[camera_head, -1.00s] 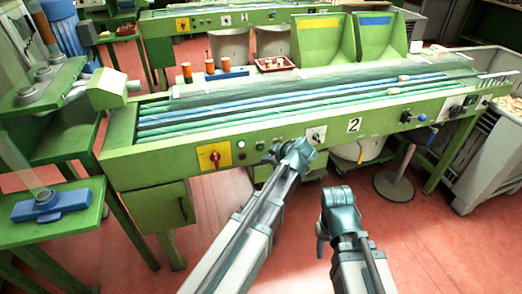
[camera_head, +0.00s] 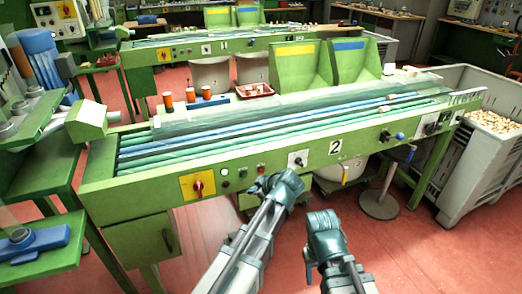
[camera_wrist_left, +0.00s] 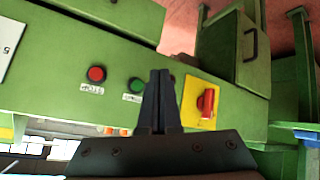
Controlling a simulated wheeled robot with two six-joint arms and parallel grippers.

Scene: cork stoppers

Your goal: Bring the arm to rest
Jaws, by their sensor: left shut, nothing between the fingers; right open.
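My left arm reaches in from the bottom of the head view, with its gripper (camera_head: 262,185) in front of the control panel of the green bench. In the left wrist view, its two dark fingers (camera_wrist_left: 160,85) are together and empty. They lie in front of the green panel, between a green button (camera_wrist_left: 136,85) and a red knob on a yellow plate (camera_wrist_left: 203,103). My right gripper (camera_head: 310,262) is low in the head view, right of the left arm, over the red floor. It is open and apart from the bench; its fingers are hard to make out.
The green bench (camera_head: 140,182) with blue and green belts spans the view. A red tray (camera_head: 256,95) and orange cups (camera_head: 190,95) stand behind the belts. A grey bin of corks (camera_head: 455,150) is at right, a round-based stand (camera_head: 380,206) beside it. Red floor is clear below.

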